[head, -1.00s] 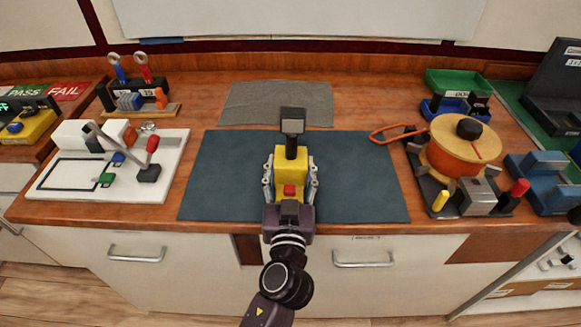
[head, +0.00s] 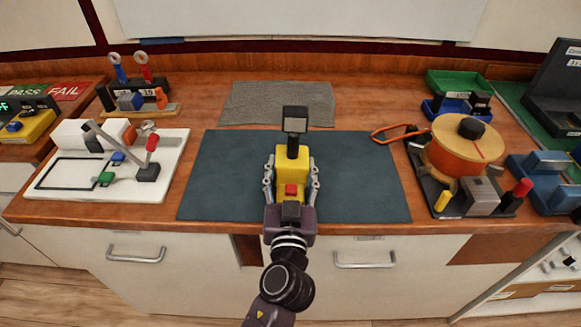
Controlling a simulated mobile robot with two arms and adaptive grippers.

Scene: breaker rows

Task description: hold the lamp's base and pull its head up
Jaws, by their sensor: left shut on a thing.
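The lamp stands on the dark teal mat (head: 365,180). Its yellow base (head: 293,163) has a red button on the near part. A black stem rises from the far end of the base to a dark, square lamp head (head: 295,119) with a pale grey face. My left gripper (head: 291,178) comes from the near edge, its fingers on both sides of the yellow base, shut on it. The underside of the base is hidden. My right gripper is not in view.
A white board with a lever switch (head: 60,189) lies to the left. An orange drum on a dark stand (head: 466,149) and red-handled tool (head: 398,131) are to the right. A grey cloth (head: 277,103) lies behind the mat. The mat's sides are clear.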

